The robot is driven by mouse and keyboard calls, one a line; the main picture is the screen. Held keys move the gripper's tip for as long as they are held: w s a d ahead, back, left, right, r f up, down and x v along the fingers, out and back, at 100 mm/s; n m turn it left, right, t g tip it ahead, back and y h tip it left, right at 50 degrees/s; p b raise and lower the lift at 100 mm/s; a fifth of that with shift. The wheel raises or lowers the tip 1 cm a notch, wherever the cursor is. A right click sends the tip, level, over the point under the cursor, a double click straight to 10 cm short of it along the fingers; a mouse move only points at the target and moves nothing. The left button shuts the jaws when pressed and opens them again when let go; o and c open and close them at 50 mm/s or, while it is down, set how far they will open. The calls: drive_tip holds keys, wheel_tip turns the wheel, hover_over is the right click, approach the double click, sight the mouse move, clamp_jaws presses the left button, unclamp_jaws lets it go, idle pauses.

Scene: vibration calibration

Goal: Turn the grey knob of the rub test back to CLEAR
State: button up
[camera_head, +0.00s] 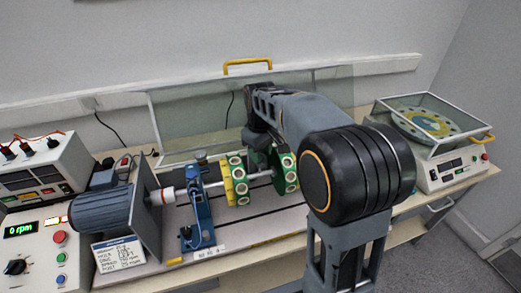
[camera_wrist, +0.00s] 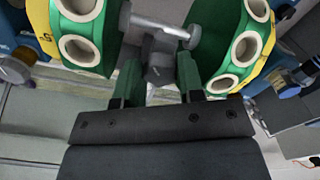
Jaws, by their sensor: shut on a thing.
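A dark grey knob (camera_wrist: 159,62) sits between the two green fingers of my gripper (camera_wrist: 160,80) in the wrist view, and my gripper is shut on it. It lies just beside a metal shaft (camera_wrist: 160,25) that runs between two green discs with pale-ringed holes. The CLEAR marking cannot be read in either view. In the head view my arm covers most of my gripper and the knob, near the shaft between the yellow-green disc (camera_head: 235,182) and the green disc (camera_head: 285,172).
A blue bearing stand (camera_head: 197,215) and a motor (camera_head: 100,210) stand left of the discs. A clear guard with a yellow handle (camera_head: 248,62) rises behind. A control box with a black knob (camera_head: 15,267) is at left, and a covered turntable unit (camera_head: 430,120) is at right.

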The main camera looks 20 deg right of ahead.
drive_tip(key=n+p, duration=0.1)
drive_tip(key=n, duration=0.5)
drive_tip(key=shift+w+n, duration=0.1)
drive_tip(key=shift+n, duration=0.2)
drive_tip(key=n+p, duration=0.1)
drive_tip(key=n, duration=0.4)
drive_tip(key=shift+w+d, duration=0.1)
drive_tip(key=n, duration=0.5)
drive_tip(key=shift+n+p, duration=0.35)
drive_tip(key=shift+n, duration=0.05)
drive_tip(key=n, duration=0.6)
drive_tip(key=shift+w, duration=0.15)
drive_tip(key=o, duration=0.9)
wheel_tip(320, 180, up, 14)
drive_tip(key=shift+f, duration=0.1)
